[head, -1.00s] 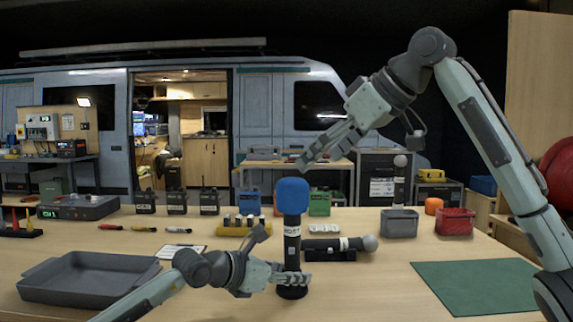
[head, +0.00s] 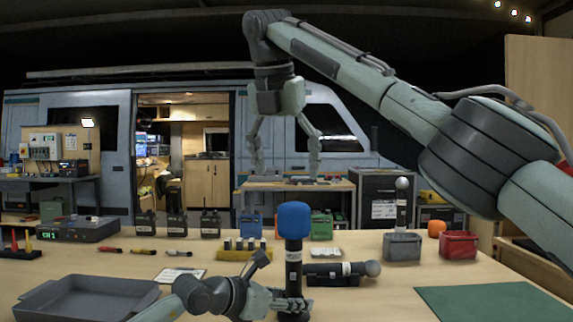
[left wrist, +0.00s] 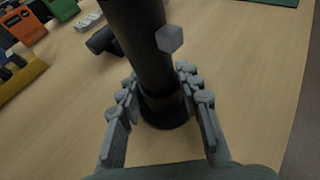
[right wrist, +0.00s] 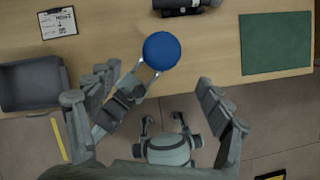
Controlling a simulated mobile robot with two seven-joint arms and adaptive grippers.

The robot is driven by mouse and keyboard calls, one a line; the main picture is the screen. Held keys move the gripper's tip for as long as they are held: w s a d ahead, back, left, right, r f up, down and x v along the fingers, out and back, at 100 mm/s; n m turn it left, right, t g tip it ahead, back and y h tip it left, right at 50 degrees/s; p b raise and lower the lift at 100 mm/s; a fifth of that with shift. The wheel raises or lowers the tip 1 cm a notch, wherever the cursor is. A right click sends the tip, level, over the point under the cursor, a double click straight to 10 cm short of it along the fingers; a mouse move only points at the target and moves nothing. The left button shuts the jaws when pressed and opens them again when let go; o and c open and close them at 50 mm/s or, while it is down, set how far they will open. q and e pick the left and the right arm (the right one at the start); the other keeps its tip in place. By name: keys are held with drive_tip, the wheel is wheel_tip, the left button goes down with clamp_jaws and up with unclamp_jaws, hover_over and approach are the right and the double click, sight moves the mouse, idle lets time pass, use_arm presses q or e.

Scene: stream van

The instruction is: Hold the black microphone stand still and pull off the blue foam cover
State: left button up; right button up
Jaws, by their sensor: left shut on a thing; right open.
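The black microphone stand (head: 294,270) stands upright on the wooden table, with the blue foam cover (head: 294,219) on its top. My left gripper (head: 296,305) is shut around the stand low down, near its base. The left wrist view shows its fingers on both sides of the dark shaft (left wrist: 140,45). My right gripper (head: 286,180) is open and empty, pointing down, well above the foam cover. In the right wrist view the blue cover (right wrist: 161,50) lies beyond the open fingers, slightly left of centre.
A second microphone (head: 340,270) lies just right of the stand. A grey tray (head: 60,310) is at left, and a green mat (head: 485,303) at right. A grey bin (head: 402,247) and a red bin (head: 459,245) stand behind the mat. Radios (head: 178,225) line the back.

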sight(295, 203)
drive_tip(key=x, duration=1.1)
drive_tip(key=shift+w+d+f, duration=0.2)
drive_tip(key=shift+f, duration=0.15)
drive_tip(key=shift+c, duration=0.5)
drive_tip(key=c, duration=1.3)
drive_tip(key=shift+r, duration=0.5)
drive_tip(key=shift+r, duration=0.35)
drive_tip(key=shift+r, duration=0.55)
drive_tip(key=shift+r, duration=0.35)
